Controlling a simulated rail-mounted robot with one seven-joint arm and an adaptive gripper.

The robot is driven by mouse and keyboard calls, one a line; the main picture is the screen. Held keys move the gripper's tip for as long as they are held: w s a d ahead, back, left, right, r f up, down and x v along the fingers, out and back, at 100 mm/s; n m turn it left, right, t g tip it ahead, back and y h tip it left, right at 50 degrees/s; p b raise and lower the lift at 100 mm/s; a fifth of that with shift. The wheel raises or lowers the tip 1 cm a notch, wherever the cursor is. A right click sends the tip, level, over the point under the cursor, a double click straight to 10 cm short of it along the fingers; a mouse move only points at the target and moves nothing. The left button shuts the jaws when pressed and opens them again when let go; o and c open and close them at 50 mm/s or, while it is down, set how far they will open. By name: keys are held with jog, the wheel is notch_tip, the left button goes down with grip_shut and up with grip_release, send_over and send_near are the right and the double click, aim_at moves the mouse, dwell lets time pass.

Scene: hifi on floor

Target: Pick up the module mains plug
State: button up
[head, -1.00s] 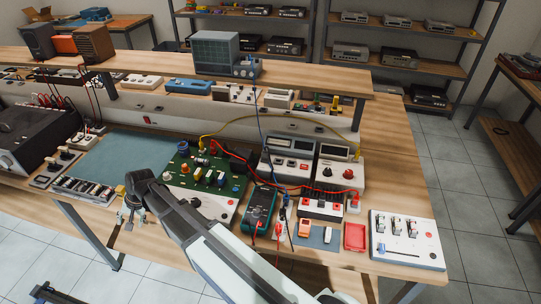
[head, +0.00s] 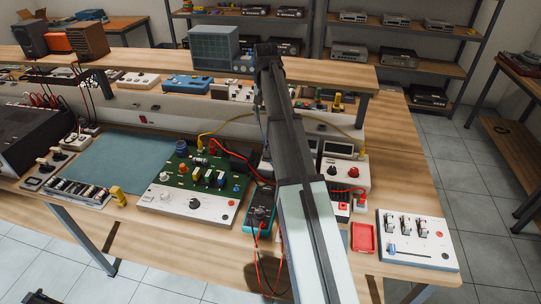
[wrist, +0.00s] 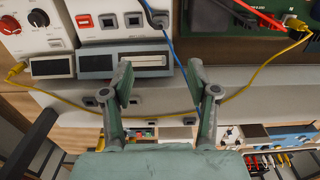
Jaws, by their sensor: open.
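My gripper (wrist: 159,75) is open and empty in the wrist view, its two fingers apart over the riser at the back of the bench. A blue cable (wrist: 174,52) passes between the fingers. A yellow cable (wrist: 70,107) sags across behind them. Small dark sockets (wrist: 108,100) show on the riser beside the fingers. I cannot pick out the module mains plug with certainty in either view. In the head view my arm reaches up over the bench, and my gripper is mostly hidden behind it.
Bench meters (wrist: 122,63) stand close to the fingers. A green circuit board module (head: 205,172) and a switch panel (head: 415,238) lie on the bench. The blue-green mat (head: 130,158) at left is largely clear.

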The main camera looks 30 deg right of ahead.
aim_at(267, 150)
notch_tip(267, 150, down, 11)
jog(key=p, duration=0.3)
jog(key=shift+f, duration=0.2)
jog(key=shift+f+p, duration=1.25)
jog(key=shift+f, duration=1.35)
jog(key=shift+s, duration=0.1)
grip_shut()
